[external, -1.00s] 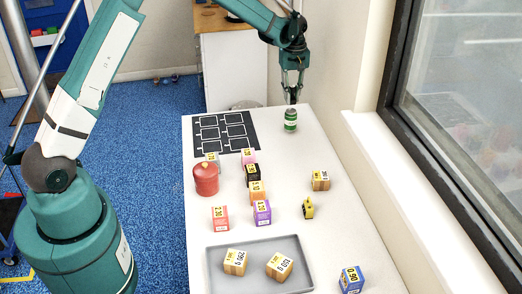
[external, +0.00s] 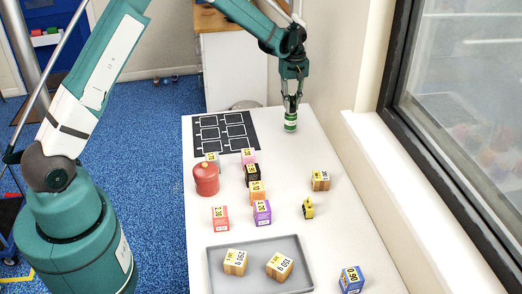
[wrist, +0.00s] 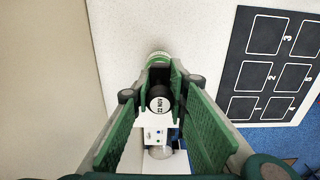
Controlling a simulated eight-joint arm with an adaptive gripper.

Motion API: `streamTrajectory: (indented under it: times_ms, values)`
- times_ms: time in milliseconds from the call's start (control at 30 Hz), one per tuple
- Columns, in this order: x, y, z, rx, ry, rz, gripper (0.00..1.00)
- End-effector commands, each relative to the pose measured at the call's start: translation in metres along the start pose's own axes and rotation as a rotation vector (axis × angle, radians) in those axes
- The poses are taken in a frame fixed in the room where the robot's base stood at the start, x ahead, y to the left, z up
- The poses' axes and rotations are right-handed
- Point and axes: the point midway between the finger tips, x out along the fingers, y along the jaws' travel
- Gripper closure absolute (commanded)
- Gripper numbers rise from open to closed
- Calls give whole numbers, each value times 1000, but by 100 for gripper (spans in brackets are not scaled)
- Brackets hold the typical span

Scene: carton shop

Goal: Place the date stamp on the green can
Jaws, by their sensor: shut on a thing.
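The green can (external: 290,125), with a pale band, stands upright near the far end of the white table. My gripper (external: 291,110) points down right over it. In the wrist view, my gripper (wrist: 160,82) is shut on the date stamp (wrist: 159,98), a dark round piece with a white disc reading 22 NOV. The rim of the green can (wrist: 158,55) shows just beyond the fingertips. The stamp's lower end is hidden, so I cannot tell whether it touches the can's top.
A black mat (external: 224,132) with white outlined cells lies left of the can. A red canister (external: 206,180), several price-marked boxes and a yellow item (external: 308,209) stand nearer. A grey tray (external: 219,282) holds two wooden blocks. The window wall runs along the right.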

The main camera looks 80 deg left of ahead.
Motion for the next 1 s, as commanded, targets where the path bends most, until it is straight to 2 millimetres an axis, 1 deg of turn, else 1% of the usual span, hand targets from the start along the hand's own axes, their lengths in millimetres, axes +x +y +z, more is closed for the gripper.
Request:
streamTrajectory:
  times_ms: [267, 300, 400, 767, 933, 1000]
  values:
    - [4, 0, 0, 0, 0, 0, 95]
    - [4, 0, 0, 0, 0, 0, 79]
    - [3, 0, 0, 0, 0, 0, 68]
    - [2, 0, 0, 0, 0, 0, 68]
    - [-2, 0, 0, 0, 0, 0, 68]
    - [-7, 0, 0, 0, 0, 0, 68]
